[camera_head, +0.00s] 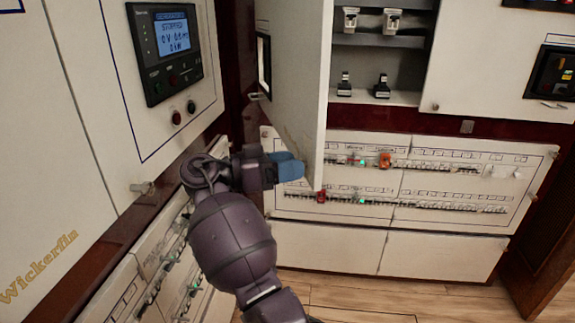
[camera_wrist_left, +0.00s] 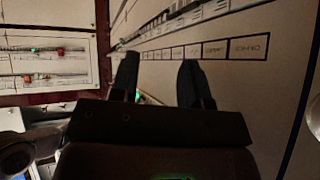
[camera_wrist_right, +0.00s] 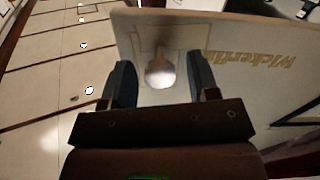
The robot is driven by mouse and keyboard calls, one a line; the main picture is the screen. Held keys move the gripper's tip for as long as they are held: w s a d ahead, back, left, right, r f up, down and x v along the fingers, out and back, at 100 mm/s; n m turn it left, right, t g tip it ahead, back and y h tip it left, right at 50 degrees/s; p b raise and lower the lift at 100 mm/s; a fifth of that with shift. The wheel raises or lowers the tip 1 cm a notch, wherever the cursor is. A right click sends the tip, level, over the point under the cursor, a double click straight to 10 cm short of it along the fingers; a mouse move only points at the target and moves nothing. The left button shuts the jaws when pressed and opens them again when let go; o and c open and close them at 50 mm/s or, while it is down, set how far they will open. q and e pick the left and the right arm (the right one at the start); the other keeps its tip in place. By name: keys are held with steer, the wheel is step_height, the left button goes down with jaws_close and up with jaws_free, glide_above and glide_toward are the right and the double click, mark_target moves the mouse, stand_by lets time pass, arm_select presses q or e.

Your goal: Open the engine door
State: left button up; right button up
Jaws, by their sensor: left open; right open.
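A white cabinet door (camera_head: 300,75) stands swung open in the head view, seen nearly edge-on, with shelves of switches to its right. I cannot read a label marking it as the engine door. My right gripper (camera_head: 289,168) has blue fingers at the left of this door's lower part; whether they touch it is unclear. In the right wrist view the right gripper (camera_wrist_right: 162,78) is open with nothing between its fingers, before a white panel (camera_wrist_right: 235,50) lettered Wickerfin. My left gripper (camera_wrist_left: 160,82) is open and empty before a labelled white panel in the left wrist view.
Breaker rows (camera_head: 430,165) fill the lower back panel, with red and orange switches. A control screen (camera_head: 174,35) is on the left wall. Another white door (camera_head: 470,60) is closed at the right. Wooden floor (camera_head: 380,300) is clear at the bottom right.

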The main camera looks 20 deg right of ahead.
mark_target(310, 57)
step_height(310, 57, up, 18)
steer(key=p, duration=0.3)
steer(key=shift+r, duration=0.25)
arm_select(q)
steer(key=shift+s+a+r+n+p, duration=0.1)
steer(key=shift+s+r+n+p, duration=0.1)
steer(key=shift+r, duration=0.2)
steer(key=shift+s+a+r+n+p, duration=0.1)
steer(key=shift+r+n, duration=0.1)
steer(key=shift+r, duration=0.2)
arm_select(e)
steer(key=shift+r, duration=0.7)
arm_select(q)
steer(key=shift+w, duration=0.1)
